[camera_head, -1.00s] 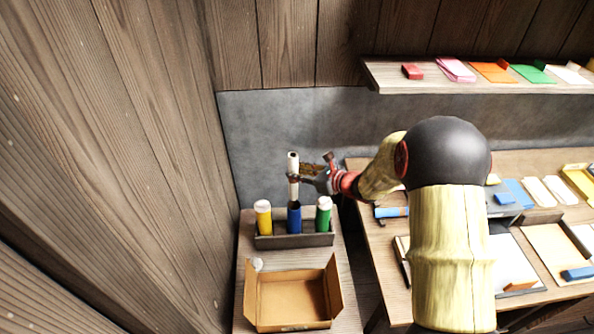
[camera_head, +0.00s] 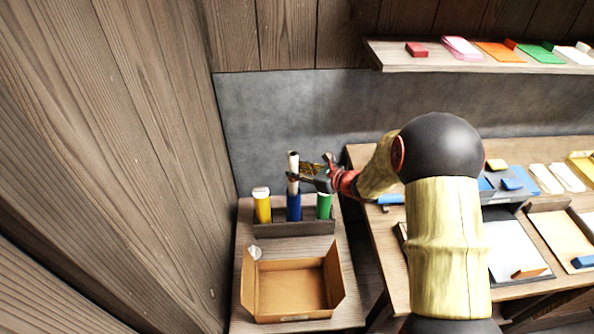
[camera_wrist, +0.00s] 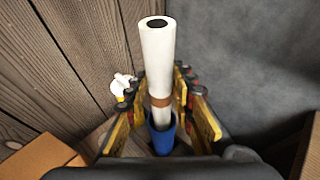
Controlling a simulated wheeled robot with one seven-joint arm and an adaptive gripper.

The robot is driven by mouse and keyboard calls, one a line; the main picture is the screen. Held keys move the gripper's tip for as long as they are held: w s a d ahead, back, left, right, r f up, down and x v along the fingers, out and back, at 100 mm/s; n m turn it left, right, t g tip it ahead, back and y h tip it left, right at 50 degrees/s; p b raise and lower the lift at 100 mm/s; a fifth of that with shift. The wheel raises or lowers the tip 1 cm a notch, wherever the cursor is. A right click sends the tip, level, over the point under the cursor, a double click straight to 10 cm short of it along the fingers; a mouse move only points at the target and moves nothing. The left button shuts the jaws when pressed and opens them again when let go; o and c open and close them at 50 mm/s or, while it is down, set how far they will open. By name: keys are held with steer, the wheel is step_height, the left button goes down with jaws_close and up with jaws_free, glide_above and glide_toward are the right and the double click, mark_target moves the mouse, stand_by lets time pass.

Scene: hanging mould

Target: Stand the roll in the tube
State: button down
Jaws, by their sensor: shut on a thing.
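The roll (camera_head: 294,163) is white with a brown band and stands close to upright. In the wrist view the roll (camera_wrist: 157,60) rises between the fingers, its dark hollow top end facing the camera. My gripper (camera_head: 296,178) is shut on the roll above the blue tube (camera_head: 294,207). The roll's lower end is inside the mouth of the blue tube, which also shows in the wrist view (camera_wrist: 161,140). How deep it reaches is hidden by the tube wall.
An open cardboard box (camera_head: 290,290) lies in front. A workbench (camera_head: 365,158) with boards stands right; a shelf (camera_head: 400,58) hangs above.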

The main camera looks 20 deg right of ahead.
mark_target(298, 196)
steer(key=shift+s+f+b, duration=0.15)
steer(key=shift+f+b, duration=1.25)
steer(key=shift+f, duration=0.6)
steer(key=shift+s+f+b, duration=0.2)
steer(key=shift+f+b, duration=1.25)
steer(key=shift+f, duration=0.5)
steer(key=shift+s+f+b, duration=0.15)
steer(key=shift+f+b, duration=1.25)
steer(key=shift+f, duration=0.6)
steer(key=c, duration=1.4)
jaws_free()
steer(key=shift+a, duration=0.1)
steer(key=r, duration=0.4)
steer(key=w+r, duration=0.1)
steer(key=r, duration=0.7)
steer(key=shift+w+r, duration=0.25)
steer(key=shift+r, duration=0.15)
